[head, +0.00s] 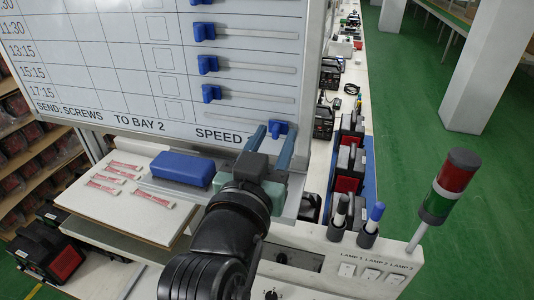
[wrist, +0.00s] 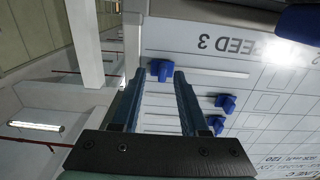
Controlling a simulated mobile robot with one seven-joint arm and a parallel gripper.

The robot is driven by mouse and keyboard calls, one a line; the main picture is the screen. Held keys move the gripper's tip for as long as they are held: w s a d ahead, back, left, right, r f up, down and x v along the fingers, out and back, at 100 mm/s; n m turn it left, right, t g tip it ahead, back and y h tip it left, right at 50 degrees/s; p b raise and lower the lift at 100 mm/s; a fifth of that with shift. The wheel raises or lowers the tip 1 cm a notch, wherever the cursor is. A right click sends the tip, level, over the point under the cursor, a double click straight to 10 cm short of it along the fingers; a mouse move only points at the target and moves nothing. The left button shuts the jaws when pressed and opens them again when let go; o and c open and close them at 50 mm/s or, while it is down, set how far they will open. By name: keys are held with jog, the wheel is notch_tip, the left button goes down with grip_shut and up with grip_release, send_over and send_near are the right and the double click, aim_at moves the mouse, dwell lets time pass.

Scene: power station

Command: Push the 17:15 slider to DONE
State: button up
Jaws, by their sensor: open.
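The lowest slider on the whiteboard, in the 17:15 row, has a blue knob (head: 278,127) at the right part of its track. In the upside-down wrist view, this knob (wrist: 161,70) shows at the left end of a grey rail that runs off to the right. My gripper (head: 271,137) is open in front of the board's lower right corner. In the wrist view, its fingertips (wrist: 159,74) appear on either side of the knob; I cannot tell whether they touch it. No DONE label is readable.
Other blue knobs, such as the 15:15 one (head: 211,93), sit at the left ends of their tracks. A blue block (head: 183,168) and red-white strips (head: 152,199) lie on the ledge below. Marker holders (head: 368,235) and a red-green lamp (head: 450,185) stand at right.

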jog(key=p+v, duration=0.5)
jog(key=v, duration=0.7)
jog(key=shift+s, duration=0.4)
